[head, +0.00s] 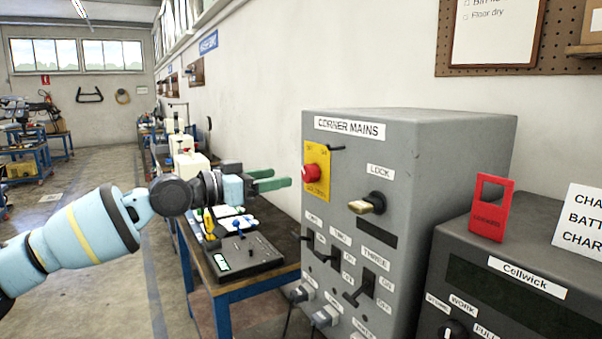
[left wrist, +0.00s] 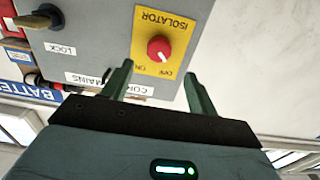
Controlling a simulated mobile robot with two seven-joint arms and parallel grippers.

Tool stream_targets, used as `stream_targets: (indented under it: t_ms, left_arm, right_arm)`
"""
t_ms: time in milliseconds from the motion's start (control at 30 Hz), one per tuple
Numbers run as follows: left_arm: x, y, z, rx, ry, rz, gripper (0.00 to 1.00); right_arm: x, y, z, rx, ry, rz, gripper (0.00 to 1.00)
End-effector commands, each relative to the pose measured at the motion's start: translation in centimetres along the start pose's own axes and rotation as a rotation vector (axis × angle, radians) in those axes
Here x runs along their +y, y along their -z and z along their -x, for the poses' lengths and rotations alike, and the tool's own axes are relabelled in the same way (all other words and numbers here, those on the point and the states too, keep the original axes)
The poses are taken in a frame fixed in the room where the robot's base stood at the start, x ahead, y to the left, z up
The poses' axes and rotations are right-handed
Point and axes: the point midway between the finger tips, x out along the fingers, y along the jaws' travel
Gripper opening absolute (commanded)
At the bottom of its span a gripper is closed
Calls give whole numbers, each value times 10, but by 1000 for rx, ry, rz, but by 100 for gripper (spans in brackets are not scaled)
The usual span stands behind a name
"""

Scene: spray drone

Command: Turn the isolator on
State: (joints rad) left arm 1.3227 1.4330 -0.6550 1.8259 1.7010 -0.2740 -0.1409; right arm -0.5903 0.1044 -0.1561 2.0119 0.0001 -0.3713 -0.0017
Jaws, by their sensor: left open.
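The isolator (head: 310,174) is a red round knob on a yellow plate, on the front of the grey box labelled CORNER MAINS (head: 420,150). In the left wrist view the knob (left wrist: 159,49) shows upside down, beyond and between my fingers, with ON and OFF marks on its plate. My left gripper (head: 278,180) has green fingers and is open. Its tips point at the knob and sit a little short of it in the head view. Nothing is between the fingers. My right gripper is not in view.
A brass key lock (head: 370,204) sits right of the isolator, with several switches and plugs below. A red tag (head: 490,207) stands on the dark Cellwick charger (head: 520,285) at right.

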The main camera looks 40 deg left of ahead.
Motion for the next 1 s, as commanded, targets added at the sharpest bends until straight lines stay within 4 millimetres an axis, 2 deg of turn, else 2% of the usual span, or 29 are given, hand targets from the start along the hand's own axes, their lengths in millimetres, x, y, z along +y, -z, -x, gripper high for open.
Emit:
stream_targets:
  t_ms: [33, 200, 500, 933, 1000]
  left_arm:
    - [1, 5, -5, 7, -3, 0, 59]
    - [2, 6, -27, 8, -3, 0, 59]
    - [2, 3, -62, 4, -2, 0, 59]
    - [1, 1, -69, 0, -1, -2, 59]
    - [1, 1, -69, 0, -1, -2, 50]
  right_arm:
    - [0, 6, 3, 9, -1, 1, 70]
    - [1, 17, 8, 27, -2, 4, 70]
    - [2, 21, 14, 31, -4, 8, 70]
    - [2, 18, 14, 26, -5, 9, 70]
    - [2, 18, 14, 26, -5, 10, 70]
